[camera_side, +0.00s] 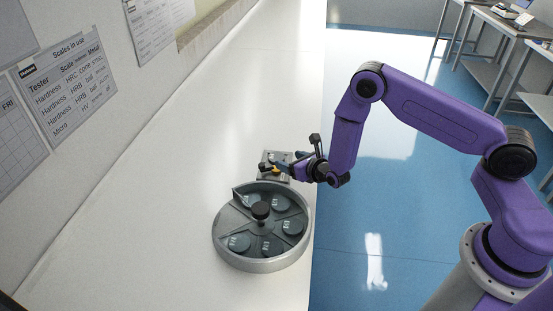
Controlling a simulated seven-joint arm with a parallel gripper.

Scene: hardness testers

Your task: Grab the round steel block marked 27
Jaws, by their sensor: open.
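A round grey metal tray (222,250) with wedge-shaped compartments and a black centre knob (261,210) stands on the white bench. The markings are too small to read, so I cannot tell which is 27. My gripper (268,166) is open, just beyond the tray's far rim, pointing left and apart from these blocks.
A wall with paper charts (65,85) runs along the left. The bench is clear left of the tray; its right edge drops to a blue floor.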

